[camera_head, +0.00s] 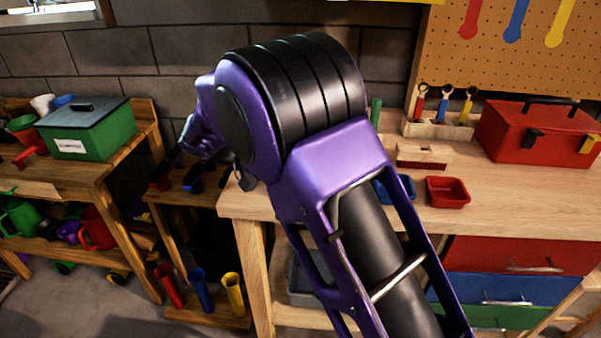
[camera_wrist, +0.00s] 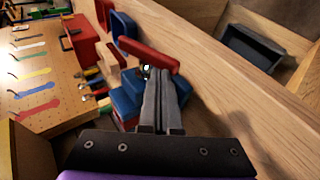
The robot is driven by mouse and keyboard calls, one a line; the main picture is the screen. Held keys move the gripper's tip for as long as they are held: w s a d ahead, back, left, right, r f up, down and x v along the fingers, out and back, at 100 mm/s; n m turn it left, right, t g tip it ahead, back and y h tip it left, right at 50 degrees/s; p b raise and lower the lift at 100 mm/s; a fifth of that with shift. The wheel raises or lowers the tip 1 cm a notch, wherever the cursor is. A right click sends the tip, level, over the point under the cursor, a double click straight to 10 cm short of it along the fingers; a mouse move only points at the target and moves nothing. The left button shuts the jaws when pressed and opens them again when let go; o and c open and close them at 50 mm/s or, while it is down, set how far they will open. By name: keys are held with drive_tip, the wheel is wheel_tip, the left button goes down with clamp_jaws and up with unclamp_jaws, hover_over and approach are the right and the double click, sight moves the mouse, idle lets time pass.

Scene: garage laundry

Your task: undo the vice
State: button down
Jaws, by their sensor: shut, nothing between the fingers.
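A blue vice (camera_wrist: 127,103) is at the bench edge in the wrist view, partly hidden behind my fingers. A red bar (camera_wrist: 148,54), which looks like its handle, runs slantwise just beyond my fingertips. My gripper (camera_wrist: 158,74) is shut and empty, its two grey fingers together. The tips overlap the near side of the red bar in the picture; I cannot tell whether they touch it. In the head view my purple arm covers this part of the bench, and I cannot make out the vice there.
On the wooden bench (camera_head: 510,215) are a red tray (camera_head: 447,191), a blue tray (camera_head: 402,188), a red toolbox (camera_head: 535,130) and a rack of tools (camera_head: 440,128). A grey bin (camera_wrist: 250,48) sits below the bench top. Shelves with a green box (camera_head: 88,130) stand left.

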wheel_tip(320, 180, down, 2)
drive_tip(key=h, duration=0.3)
drive_tip(key=shift+a+n+h, duration=0.15)
drive_tip(key=shift+n+h, duration=0.15)
drive_tip(key=shift+n, duration=0.1)
drive_tip(key=shift+f+b, duration=0.2)
drive_tip(key=shift+b, duration=0.15)
drive_tip(key=shift+f, duration=0.1)
